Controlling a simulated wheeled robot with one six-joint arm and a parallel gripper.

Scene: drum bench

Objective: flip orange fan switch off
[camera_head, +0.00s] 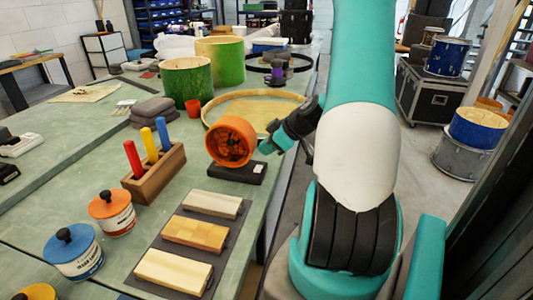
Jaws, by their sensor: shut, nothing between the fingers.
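The orange fan (231,141) stands upright on its black base (238,172) on the bench, in the middle of the head view. A small pale spot, perhaps the switch (257,169), shows at the right end of the base. My gripper (264,150) is shut and empty, just right of the fan housing and above the right part of the base. I cannot tell whether it touches the fan or the switch. The switch's position is too small to read.
A wooden block (154,173) with red, yellow and blue handles stands left of the fan. A mat with wooden bars (195,234) lies in front. A large hoop (251,112), a red cup (193,107) and green drum shells (186,80) are behind. Lidded tins (112,213) stand front left.

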